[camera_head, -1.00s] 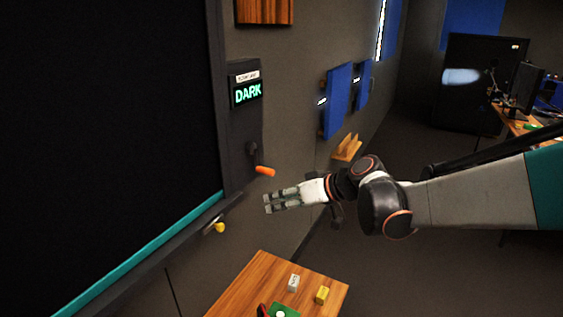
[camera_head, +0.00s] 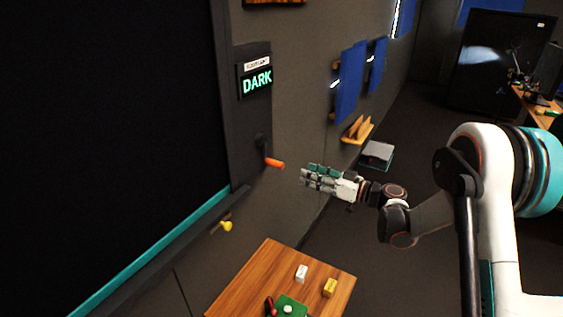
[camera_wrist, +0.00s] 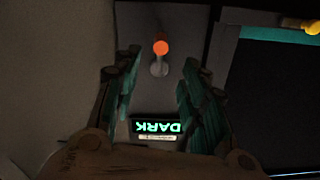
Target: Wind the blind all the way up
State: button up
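The blind (camera_head: 110,120) is a large black panel at the left of the head view, with a teal bar (camera_head: 150,255) along its lower edge. A dark crank with an orange handle (camera_head: 275,163) sticks out from the side post under a lit sign reading DARK (camera_head: 257,82). My gripper (camera_head: 305,178) is just right of the handle, apart from it. In the wrist view the orange handle (camera_wrist: 161,47) shows end-on between and beyond my two spread fingers (camera_wrist: 155,90). The gripper is open and empty. The sign also shows upside down there (camera_wrist: 157,127).
A yellow knob (camera_head: 226,226) sits below the blind's frame. A wooden table (camera_head: 250,280) at the bottom holds a white block (camera_head: 301,273), a yellow block (camera_head: 329,288) and a green item (camera_head: 291,306). Blue panels (camera_head: 350,85) hang on the wall beyond.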

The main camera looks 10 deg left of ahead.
aim_at(267, 160)
jog(key=b+x, duration=0.3)
jog(key=x, duration=1)
jog(key=shift+w+a, duration=0.1)
jog(key=shift+a, duration=0.1)
grip_shut()
